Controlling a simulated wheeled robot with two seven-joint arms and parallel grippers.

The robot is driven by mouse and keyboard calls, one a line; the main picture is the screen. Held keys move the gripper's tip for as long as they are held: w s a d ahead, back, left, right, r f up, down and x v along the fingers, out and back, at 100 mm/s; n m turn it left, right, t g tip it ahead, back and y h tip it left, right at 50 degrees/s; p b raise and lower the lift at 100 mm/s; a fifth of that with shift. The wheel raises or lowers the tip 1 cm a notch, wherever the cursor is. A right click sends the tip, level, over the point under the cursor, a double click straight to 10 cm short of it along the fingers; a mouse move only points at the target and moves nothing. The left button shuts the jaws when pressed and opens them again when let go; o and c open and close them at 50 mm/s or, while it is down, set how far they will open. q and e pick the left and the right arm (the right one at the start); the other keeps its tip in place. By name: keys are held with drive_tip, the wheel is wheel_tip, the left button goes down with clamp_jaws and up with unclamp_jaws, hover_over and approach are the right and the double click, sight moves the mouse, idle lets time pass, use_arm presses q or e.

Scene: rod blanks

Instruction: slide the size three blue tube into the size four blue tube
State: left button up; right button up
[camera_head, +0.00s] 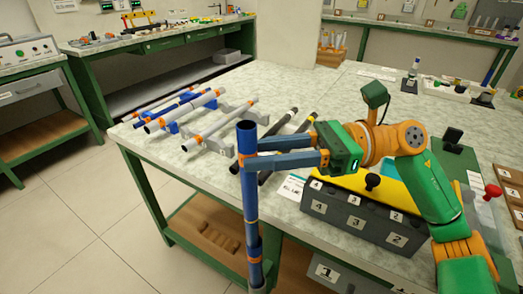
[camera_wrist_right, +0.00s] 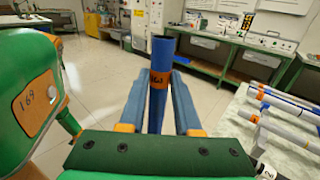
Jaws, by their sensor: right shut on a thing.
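My right gripper (camera_head: 246,163) is shut on an upright blue tube (camera_head: 247,138) in front of the table's near edge. In the right wrist view the same tube (camera_wrist_right: 157,115) stands between the fingers of the right gripper (camera_wrist_right: 161,85). It has an orange band there, whose marking I cannot read. Below the fingers, the blue column runs down to a wider dark blue section (camera_head: 256,248) and another orange band near the frame's bottom. I cannot tell how these sections are joined. The lower end is cut off. My left gripper is not in view.
Several blue and grey tubes with orange bands lie across supports (camera_head: 222,109) on the table (camera_head: 345,85). Black rods (camera_head: 282,122) lie beside them. A grey numbered box (camera_head: 345,222) stands near the edge, below my right arm. The floor left of the table is clear.

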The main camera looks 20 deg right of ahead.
sight(250, 174)
drive_tip(key=shift+a+f+b, duration=0.3)
drive_tip(key=shift+f+b, duration=0.25)
drive_tip(key=shift+a+f+b, duration=0.25)
drive_tip(key=shift+f+b, duration=0.25)
drive_tip(key=shift+f, duration=0.05)
drive_tip(key=o, duration=0.6)
drive_tip(key=shift+s+a, duration=0.15)
drive_tip(key=shift+s, duration=0.05)
drive_tip(key=o, duration=0.3)
drive_tip(key=shift+s+a+r, duration=0.1)
drive_tip(key=shift+s+a, duration=0.05)
drive_tip(key=shift+a, duration=0.1)
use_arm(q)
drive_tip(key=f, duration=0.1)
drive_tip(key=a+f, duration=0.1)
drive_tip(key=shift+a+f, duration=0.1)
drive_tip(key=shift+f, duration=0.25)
use_arm(e)
drive_tip(key=shift+o, duration=0.8)
drive_tip(key=shift+s+a, duration=0.1)
drive_tip(key=shift+a, duration=0.15)
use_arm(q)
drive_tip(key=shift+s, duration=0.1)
use_arm(e)
drive_tip(key=shift+s+r, duration=0.1)
